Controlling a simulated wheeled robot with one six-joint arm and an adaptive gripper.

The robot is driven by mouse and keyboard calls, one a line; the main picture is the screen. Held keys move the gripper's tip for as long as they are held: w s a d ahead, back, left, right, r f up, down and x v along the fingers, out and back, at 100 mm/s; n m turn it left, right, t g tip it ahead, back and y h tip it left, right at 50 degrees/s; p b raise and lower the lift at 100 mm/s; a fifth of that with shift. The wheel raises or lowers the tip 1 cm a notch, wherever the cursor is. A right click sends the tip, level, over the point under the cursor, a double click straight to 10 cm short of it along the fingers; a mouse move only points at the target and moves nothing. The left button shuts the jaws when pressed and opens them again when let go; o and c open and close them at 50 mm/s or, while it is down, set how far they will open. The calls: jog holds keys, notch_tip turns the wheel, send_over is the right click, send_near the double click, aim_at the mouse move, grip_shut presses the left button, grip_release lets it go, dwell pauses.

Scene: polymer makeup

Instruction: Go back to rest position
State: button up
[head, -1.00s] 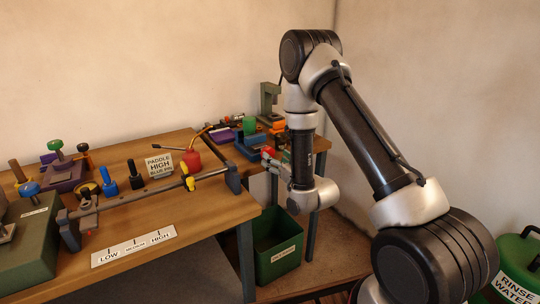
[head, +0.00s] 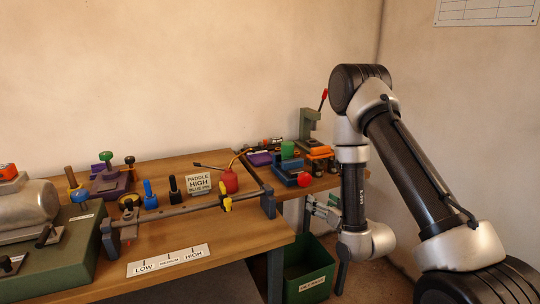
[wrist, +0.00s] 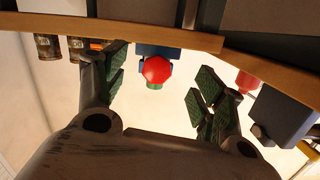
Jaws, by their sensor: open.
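My gripper (head: 318,208) is at the end of my folded arm, in front of the right-hand bench's edge in the head view. Nothing is held.
The wooden bench (head: 255,235) carries a rail, a red oil can (head: 229,181) and a sign (head: 199,184). A green bin (head: 317,262) stands on the floor below my gripper. A blue fixture (head: 288,174) and a green press (head: 311,125) stand on the farther bench.

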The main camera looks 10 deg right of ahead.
jog(key=s+d+f+g+h, duration=0.1)
jog(key=s+f+g, duration=0.25)
jog(key=f, duration=0.25)
jog(key=s+d+f+g+h, duration=0.1)
jog(key=s+f+g, duration=0.25)
jog(key=f, duration=0.35)
jog(key=s+d+r+g+h, duration=0.1)
jog(key=s+d+g+h, duration=0.1)
jog(key=s+d+g, duration=0.15)
jog(key=s+d+r, duration=0.2)
jog(key=s+r, duration=0.5)
jog(key=r, duration=0.5)
jog(key=s+d+r+m, duration=0.1)
jog(key=s+r, duration=0.6)
jog(key=r, duration=0.6)
jog(key=s+d+r+g+h, duration=0.1)
jog(key=s+d+r, duration=0.1)
jog(key=s+r, duration=0.6)
notch_tip(320, 180, up, 5)
jog(key=shift+d+r+m, duration=0.1)
jog(key=shift+d+m, duration=0.2)
jog(key=shift+m, duration=0.1)
